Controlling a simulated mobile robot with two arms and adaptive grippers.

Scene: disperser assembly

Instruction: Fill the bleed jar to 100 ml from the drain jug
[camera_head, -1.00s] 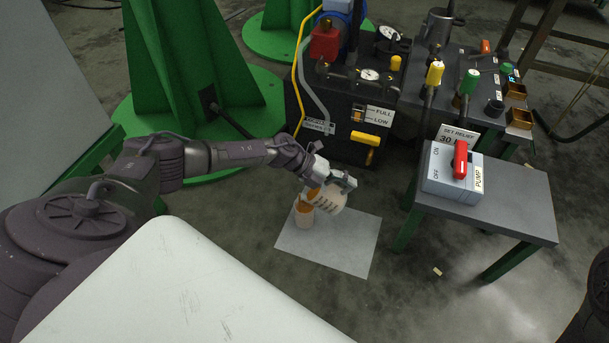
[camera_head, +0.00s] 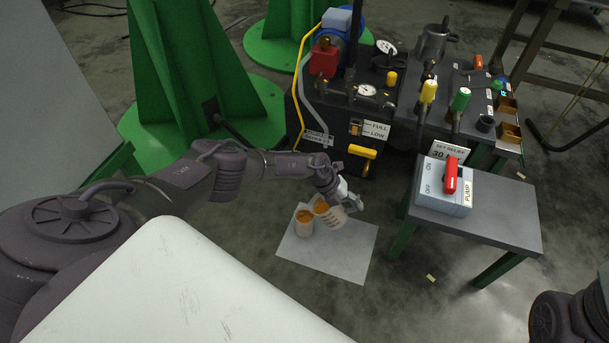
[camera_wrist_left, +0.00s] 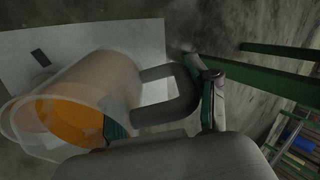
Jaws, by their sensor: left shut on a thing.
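My left gripper (camera_head: 350,203) is shut on the handle of the drain jug (camera_head: 334,217), a translucent measuring jug with orange fluid inside. The jug leans with its mouth up and to the left, close beside the bleed jar. The wrist view shows the jug (camera_wrist_left: 108,75) and its grey handle (camera_wrist_left: 180,95) large. The bleed jar (camera_head: 304,229) is a pale cup with orange fluid in it, upright on a white sheet (camera_head: 345,253). I cannot read its level, and I see no clear stream between the two. My right gripper is out of view.
A dark power unit (camera_head: 335,150) with a yellow handle stands behind the sheet. A small table (camera_head: 505,215) with the pump switch box (camera_head: 443,190) is at right. A white panel (camera_head: 170,285) fills the near left. The sheet's right part is bare.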

